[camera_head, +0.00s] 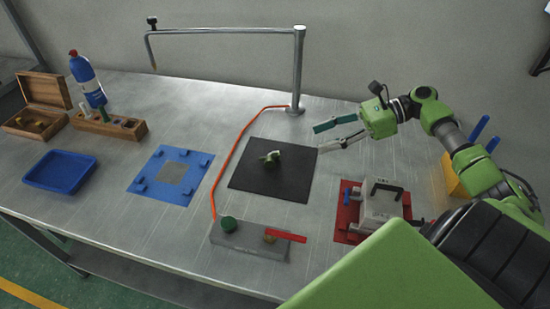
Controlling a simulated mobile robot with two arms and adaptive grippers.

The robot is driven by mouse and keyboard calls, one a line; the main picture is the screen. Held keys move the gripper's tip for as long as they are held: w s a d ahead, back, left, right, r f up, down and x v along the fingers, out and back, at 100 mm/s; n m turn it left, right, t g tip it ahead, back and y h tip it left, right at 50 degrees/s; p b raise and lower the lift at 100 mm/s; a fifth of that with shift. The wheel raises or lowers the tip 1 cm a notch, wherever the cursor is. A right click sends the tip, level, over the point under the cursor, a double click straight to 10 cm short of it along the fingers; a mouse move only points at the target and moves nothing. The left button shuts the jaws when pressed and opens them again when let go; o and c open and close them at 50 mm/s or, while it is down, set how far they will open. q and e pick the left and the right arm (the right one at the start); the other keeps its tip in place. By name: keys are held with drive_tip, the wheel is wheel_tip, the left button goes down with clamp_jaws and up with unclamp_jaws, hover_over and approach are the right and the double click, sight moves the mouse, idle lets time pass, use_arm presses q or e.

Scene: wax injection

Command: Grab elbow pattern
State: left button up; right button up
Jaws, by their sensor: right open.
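A small greenish elbow-shaped piece (272,157), which looks like the elbow pattern, lies on the black mat (262,185) at the middle of the table. My right gripper (318,138) is open and empty. It is above the table to the right of the mat's far right corner, with its fingers pointing left. It is apart from the piece. My left gripper does not show in this view.
A metal post (298,75) with a long arm stands behind the mat. A grey block (250,238) with a red lever sits in front. A red base with a grey mould (380,205) is at right. A blue fixture (165,200) and blue tray (62,155) are left.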

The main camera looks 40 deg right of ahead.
drive_tip(key=shift+w+f, duration=0.25)
drive_tip(key=shift+f, duration=0.3)
approach(272, 157)
drive_tip(key=x, duration=0.3)
drive_tip(key=shift+w, duration=0.3)
drive_tip(key=p+x, duration=0.1)
drive_tip(key=x, duration=0.3)
drive_tip(key=shift+s+a, duration=0.1)
drive_tip(key=shift+a, duration=0.15)
drive_tip(key=shift+w+a+f, duration=0.25)
drive_tip(key=shift+a, duration=0.1)
drive_tip(key=c, duration=1)
